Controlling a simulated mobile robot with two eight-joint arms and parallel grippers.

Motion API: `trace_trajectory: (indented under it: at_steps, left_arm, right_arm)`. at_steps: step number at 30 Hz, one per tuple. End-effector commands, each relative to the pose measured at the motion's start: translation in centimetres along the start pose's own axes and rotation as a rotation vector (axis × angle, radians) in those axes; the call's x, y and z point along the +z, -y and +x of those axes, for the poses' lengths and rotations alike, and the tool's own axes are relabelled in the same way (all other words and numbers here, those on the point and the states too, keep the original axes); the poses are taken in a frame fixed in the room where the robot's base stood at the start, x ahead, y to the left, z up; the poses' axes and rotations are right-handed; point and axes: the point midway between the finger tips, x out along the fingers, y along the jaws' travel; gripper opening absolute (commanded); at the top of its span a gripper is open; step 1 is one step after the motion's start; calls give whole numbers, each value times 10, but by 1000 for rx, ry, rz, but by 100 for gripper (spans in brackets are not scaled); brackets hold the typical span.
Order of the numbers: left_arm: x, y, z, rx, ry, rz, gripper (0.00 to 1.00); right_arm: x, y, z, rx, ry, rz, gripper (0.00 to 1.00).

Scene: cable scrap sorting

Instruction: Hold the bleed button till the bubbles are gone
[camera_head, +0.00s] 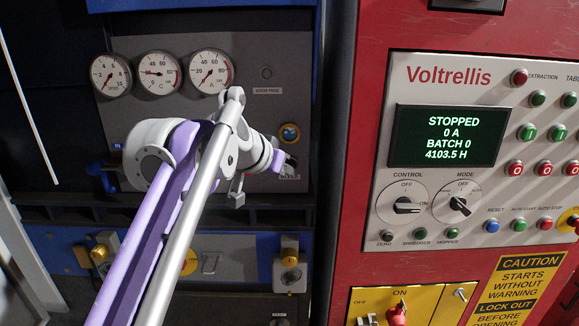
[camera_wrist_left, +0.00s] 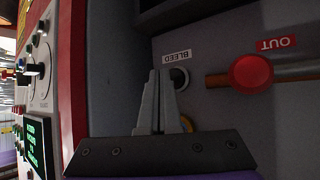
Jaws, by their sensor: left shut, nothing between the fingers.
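My left gripper (camera_head: 287,165) is shut and empty, its tips at the dark panel beside the small BLEED label (camera_head: 290,177). In the left wrist view its fingers (camera_wrist_left: 161,73) are together and point at the panel. The bleed button (camera_wrist_left: 181,78), a dark round piece in a pale ring, shows just right of the fingertips, partly covered by them. Its upside-down BLEED label (camera_wrist_left: 177,56) is above it. I cannot tell whether the fingers touch the button. In the head view the gripper hides the button. I see no bubbles. My right gripper is not in view.
A red knob (camera_wrist_left: 250,73) sits on a copper-coloured pipe near the OUT label (camera_wrist_left: 275,43). A yellow-ringed knob (camera_head: 290,133) is just above my gripper. Three gauges (camera_head: 158,72) are at upper left. The red control cabinet (camera_head: 345,200) stands close on the right.

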Motion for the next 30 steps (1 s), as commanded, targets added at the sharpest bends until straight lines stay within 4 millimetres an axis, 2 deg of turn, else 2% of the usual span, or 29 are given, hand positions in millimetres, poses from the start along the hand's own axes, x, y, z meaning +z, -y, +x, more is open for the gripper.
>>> trace_trajectory:
  at_steps: [21,30]
  left_arm:
    - [0,0,0,0,0,0,0]
    - [-5,4,5,0,-1,0,0]
  right_arm:
    - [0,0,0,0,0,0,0]
    - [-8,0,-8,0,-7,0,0]
